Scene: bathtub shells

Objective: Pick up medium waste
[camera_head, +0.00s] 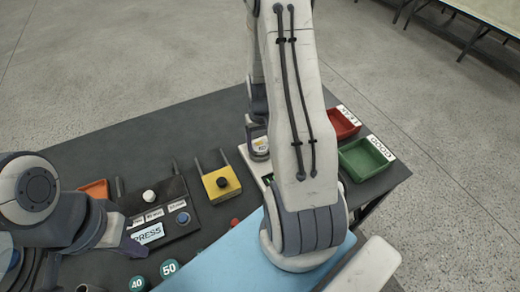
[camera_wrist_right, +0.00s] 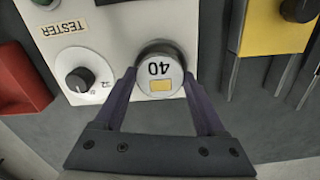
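No piece I can see is marked as medium waste. A round grey piece marked 40 with a yellow patch (camera_wrist_right: 161,71) sits at the white tester (camera_wrist_right: 99,31) in the right wrist view. My right gripper (camera_wrist_right: 159,88) has one finger on each side of this piece, very close to it; whether the fingers press on it is unclear. The piece's yellow patch also shows in the head view (camera_head: 260,144), beside my right arm. My left gripper (camera_head: 132,246) is by the dark press panel (camera_head: 155,215); its fingers are not clearly shown.
A red tray (camera_head: 342,122) marked LEAK and a green tray (camera_head: 364,158) marked GOOD stand at the right. A yellow box with a black button (camera_head: 221,184) is left of the tester. A light blue surface (camera_head: 225,265) lies in front.

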